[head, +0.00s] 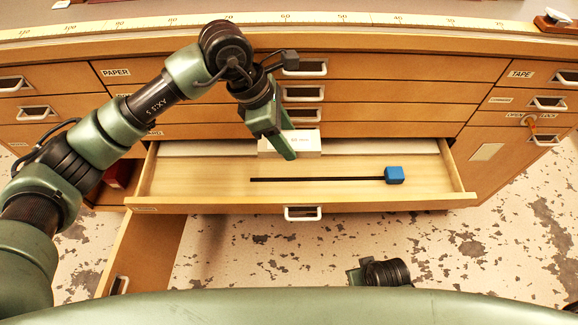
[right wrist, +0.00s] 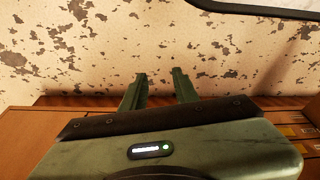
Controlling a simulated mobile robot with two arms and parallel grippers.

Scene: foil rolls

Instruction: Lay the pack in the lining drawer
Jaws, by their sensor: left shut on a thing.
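The white pack (head: 307,143), a box with small dark print, is at the back of the open drawer (head: 220,206). My left gripper (head: 282,143) is over the pack's left part, shut on it, and its fingers hide some of the pack. I cannot tell whether the pack touches the drawer floor. The drawer's own label is too small to read. My right gripper is low in the head view, mostly cut off by my body; in the right wrist view its two fingers (right wrist: 160,92) stand apart with nothing between them.
A black rod with a blue block (head: 394,175) lies across the drawer floor. A key (head: 532,122) sits in the right door. A long ruler runs along the cabinet top.

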